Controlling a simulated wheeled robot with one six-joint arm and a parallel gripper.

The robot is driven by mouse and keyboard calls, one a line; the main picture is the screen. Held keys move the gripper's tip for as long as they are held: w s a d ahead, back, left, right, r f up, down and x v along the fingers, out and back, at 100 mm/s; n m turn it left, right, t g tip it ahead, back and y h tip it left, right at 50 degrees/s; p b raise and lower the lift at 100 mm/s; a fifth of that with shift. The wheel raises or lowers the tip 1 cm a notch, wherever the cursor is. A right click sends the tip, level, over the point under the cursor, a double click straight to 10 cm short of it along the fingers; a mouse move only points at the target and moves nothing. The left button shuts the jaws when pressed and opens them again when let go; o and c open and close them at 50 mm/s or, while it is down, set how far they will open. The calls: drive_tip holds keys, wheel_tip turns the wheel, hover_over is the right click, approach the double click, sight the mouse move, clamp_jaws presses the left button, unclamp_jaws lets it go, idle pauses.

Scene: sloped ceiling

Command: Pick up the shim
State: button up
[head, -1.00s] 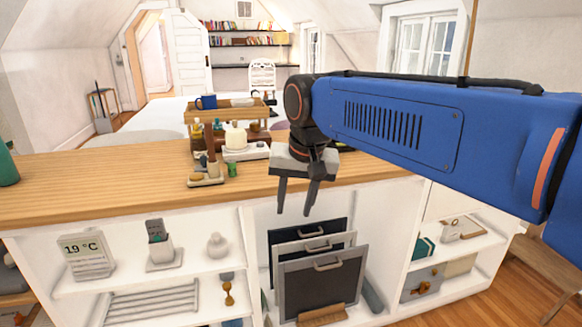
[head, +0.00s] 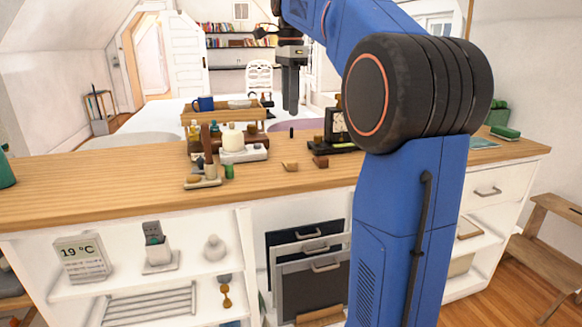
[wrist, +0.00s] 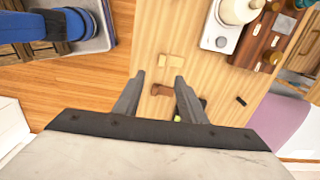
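A small pale wooden wedge, which looks like the shim, lies on the wooden counter in the head view (head: 290,166). It also shows in the wrist view (wrist: 171,61), just beyond the fingertips. A small reddish-brown block (head: 320,162) lies to its right; in the wrist view this block (wrist: 161,89) appears between the fingers. My gripper (head: 290,112) points down above the counter, raised clear of it. In the wrist view my gripper (wrist: 159,77) has its fingers apart with nothing held.
A white device with a round jar (head: 240,152) stands left of the wedge, near a wooden rack with a blue mug (head: 204,103). A black-based object (head: 337,132) stands to the right. A small dark piece (head: 291,132) is further back.

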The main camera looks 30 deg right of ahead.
hover_over(292, 162)
drive_tip(key=shift+m, duration=0.4)
wheel_tip(292, 162, down, 11)
drive_tip(key=shift+w+a+f, duration=0.1)
drive_tip(key=shift+a, duration=0.05)
drive_tip(key=shift+d+f, duration=0.2)
drive_tip(key=shift+f, duration=2.65)
clamp_jaws()
